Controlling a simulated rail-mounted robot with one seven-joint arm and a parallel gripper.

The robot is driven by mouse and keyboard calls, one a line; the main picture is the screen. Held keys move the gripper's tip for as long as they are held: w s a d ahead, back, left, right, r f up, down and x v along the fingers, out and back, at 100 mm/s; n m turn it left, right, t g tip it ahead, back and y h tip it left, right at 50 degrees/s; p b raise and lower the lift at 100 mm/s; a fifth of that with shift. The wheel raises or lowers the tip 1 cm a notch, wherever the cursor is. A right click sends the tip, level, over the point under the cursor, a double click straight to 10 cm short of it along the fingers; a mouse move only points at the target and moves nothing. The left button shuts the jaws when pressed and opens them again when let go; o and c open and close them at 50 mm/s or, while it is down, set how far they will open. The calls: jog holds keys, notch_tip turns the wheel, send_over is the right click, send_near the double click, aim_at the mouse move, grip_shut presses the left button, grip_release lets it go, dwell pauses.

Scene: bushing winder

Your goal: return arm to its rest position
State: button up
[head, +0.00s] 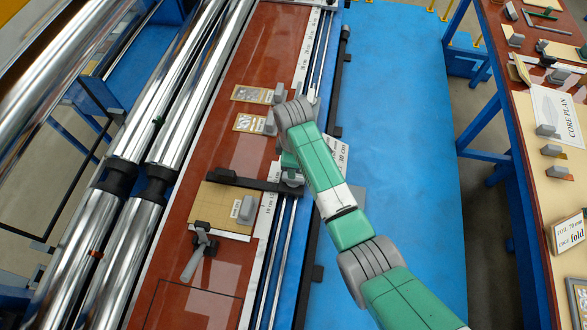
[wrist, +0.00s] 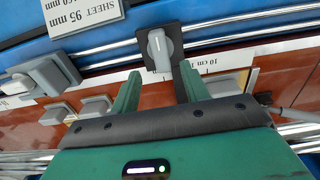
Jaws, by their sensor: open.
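My arm (head: 325,170), green and grey, reaches from the lower right of the head view over the red-brown bench. Its wrist is bent down beside the black crossbar. In the wrist view my gripper (wrist: 159,72) has its two green fingers apart, and I see nothing held. A grey knob on a black plate (wrist: 173,30) shows just beyond and between the fingertips. I cannot tell whether the fingers touch it. In the head view the fingers are mostly hidden by my wrist.
The black crossbar (head: 228,180) spans the bench near my gripper. Polished rollers (head: 185,95) run along the left. A grey-handled tool (head: 194,260) and sheets with grey blocks lie on the bench.

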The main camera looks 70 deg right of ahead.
jog(key=shift+r, duration=0.45)
